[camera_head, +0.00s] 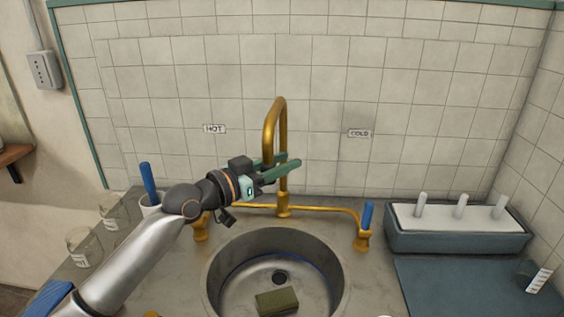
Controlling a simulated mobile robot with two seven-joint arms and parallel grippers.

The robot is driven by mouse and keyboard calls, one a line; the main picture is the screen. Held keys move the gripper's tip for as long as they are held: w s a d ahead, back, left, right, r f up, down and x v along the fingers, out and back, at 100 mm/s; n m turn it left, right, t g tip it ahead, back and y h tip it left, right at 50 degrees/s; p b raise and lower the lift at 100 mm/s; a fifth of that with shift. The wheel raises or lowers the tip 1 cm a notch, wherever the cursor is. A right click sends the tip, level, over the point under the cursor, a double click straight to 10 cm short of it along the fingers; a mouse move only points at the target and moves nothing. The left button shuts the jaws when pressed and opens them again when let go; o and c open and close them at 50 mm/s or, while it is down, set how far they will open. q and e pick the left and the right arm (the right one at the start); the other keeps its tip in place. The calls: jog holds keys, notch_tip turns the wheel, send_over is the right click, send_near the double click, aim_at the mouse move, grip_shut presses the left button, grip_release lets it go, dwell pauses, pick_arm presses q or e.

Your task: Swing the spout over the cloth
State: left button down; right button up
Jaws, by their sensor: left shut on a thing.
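The brass gooseneck spout (270,125) rises behind the sink, its arch facing mostly toward me. My left gripper (280,169) has its green fingers at the spout, shut on it near the lower part of the arch. The outlet end is hidden by the gripper. A blue folded piece that looks like the cloth (48,299) lies at the bottom left, partly cut off by the frame and my arm. My right gripper is not in view.
The round steel sink (215,285) holds a green-brown block (277,301). A blue tap handle (367,215) stands at right; another blue rod (149,182) is at left. Glass jars (80,245) stand left. A tray with white pegs (400,241) and a blue-grey mat (455,290) are right.

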pick_arm(q)
jog(key=c, duration=0.8)
grip_release()
jog(key=shift+w+a+r, duration=0.2)
jog(key=shift+w+a, duration=0.05)
jog(key=shift+c, duration=0.2)
jog(key=o, duration=0.3)
jog(key=shift+f, duration=0.15)
jog(key=shift+d, duration=0.1)
jog(key=shift+s, duration=0.1)
jog(key=shift+b+v, duration=1.2)
jog(key=shift+v, duration=5.05)
